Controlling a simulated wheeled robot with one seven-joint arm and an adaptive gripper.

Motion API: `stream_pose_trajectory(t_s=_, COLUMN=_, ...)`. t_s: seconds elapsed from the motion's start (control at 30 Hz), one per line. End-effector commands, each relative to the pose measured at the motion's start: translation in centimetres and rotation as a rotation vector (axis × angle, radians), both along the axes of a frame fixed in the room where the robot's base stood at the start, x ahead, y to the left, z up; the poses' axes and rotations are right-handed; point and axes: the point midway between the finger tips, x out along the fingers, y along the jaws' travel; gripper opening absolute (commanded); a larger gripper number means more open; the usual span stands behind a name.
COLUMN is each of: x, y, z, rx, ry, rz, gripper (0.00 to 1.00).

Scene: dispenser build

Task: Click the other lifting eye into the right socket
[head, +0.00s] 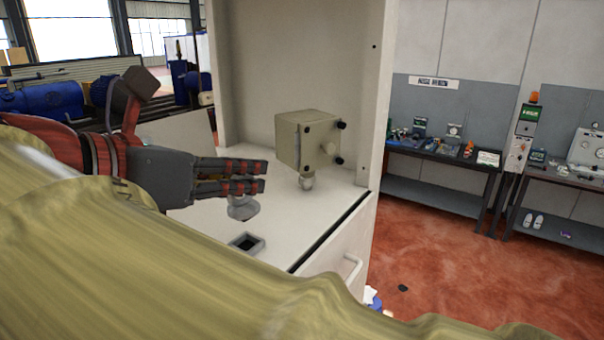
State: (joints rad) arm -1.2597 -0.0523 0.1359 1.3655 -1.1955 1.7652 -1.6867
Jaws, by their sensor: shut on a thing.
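My gripper (264,178) reaches in from the left, its dark, red-banded fingers level above the white cabinet surface (315,212). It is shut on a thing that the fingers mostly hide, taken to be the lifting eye. A grey rounded piece (242,209) shows just below the fingers; I cannot tell whether it is part of the held thing or stands on the surface. A beige box (308,142) with black corner knobs and a pale round front boss is right of the fingertips, above a short pale nozzle (307,182). I cannot make out either socket for certain.
A small grey square holder (247,243) with a dark opening is near the surface's front edge. Cabinet walls (375,100) rise behind and at right; a drawer handle (353,266) is below. My sleeve-like arm cover fills the lower left. Workbenches (440,160) stand far right.

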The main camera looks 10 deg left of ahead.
Motion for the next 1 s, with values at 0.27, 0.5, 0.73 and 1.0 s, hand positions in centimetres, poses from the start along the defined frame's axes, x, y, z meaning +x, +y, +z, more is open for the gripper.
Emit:
stream_pose_trajectory(t_s=0.27, x=0.0, y=0.0, z=-2.3, rx=0.000, ry=0.000, rz=0.000, gripper=0.00)
stream_pose_trajectory(t_s=0.5, x=0.0, y=0.0, z=-4.0, rx=-0.002, ry=0.000, rz=0.001, gripper=0.00)
stream_pose_trajectory(t_s=0.73, x=0.0, y=0.0, z=-4.6, rx=0.000, ry=0.000, rz=0.000, gripper=0.00)
stream_pose_trajectory(t_s=1.0, x=0.0, y=0.0, z=-4.6, rx=0.000, ry=0.000, rz=0.000, gripper=0.00)
